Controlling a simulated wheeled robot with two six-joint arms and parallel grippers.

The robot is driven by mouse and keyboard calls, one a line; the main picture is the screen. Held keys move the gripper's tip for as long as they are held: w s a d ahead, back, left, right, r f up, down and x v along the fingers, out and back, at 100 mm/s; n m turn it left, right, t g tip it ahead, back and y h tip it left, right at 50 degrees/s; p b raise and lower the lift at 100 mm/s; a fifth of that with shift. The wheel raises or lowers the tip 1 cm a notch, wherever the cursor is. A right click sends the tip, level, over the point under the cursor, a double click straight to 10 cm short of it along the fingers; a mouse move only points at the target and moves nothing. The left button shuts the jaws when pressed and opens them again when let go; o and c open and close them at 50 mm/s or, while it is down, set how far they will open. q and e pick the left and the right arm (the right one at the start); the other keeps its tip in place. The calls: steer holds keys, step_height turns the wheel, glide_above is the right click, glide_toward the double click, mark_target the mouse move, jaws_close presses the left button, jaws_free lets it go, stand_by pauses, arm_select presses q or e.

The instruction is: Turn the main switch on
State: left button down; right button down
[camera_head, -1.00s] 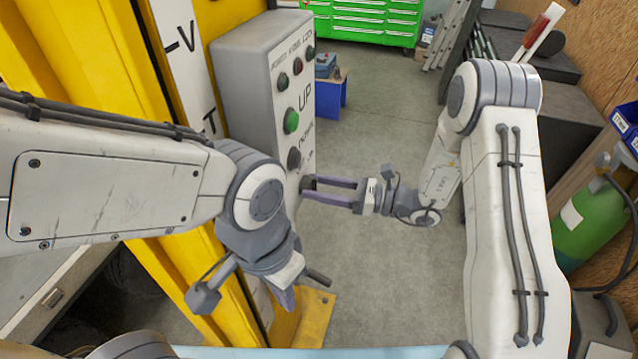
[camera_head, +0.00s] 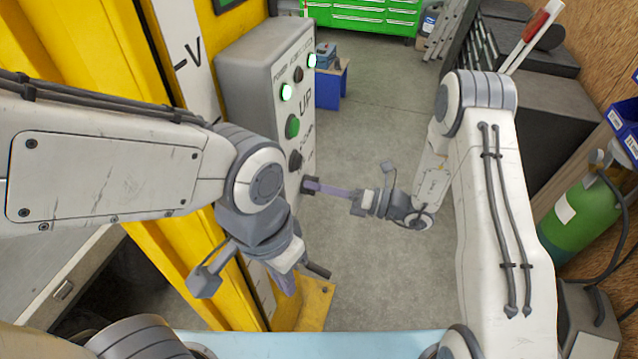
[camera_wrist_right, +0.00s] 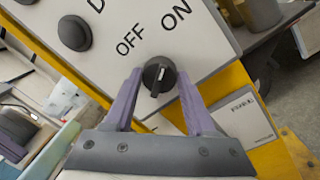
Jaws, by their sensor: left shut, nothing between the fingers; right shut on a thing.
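The main switch is a black rotary knob (camera_wrist_right: 159,77) below the OFF and ON labels in the right wrist view. It has a light mark on its face. In the head view it sits low on the grey control box (camera_head: 245,75), largely covered by my fingertips. My right gripper (camera_wrist_right: 159,73) is shut on the knob, one finger on each side; it also shows in the head view (camera_head: 309,186). My left gripper (camera_head: 288,284) is shut and empty below the box.
A green UP button (camera_head: 292,126) and a dark button (camera_head: 296,160) are above the knob. The box stands against a yellow post (camera_head: 105,70). A green gas cylinder (camera_head: 580,222) is at the right. The floor (camera_head: 385,120) between them is clear.

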steer(key=shift+m, duration=0.3)
steer(key=shift+c, duration=1.2)
jaws_free()
steer(key=shift+d, duration=0.1)
steer(key=b+v, duration=0.3)
steer(key=v, duration=0.7)
steer(key=shift+d, duration=0.2)
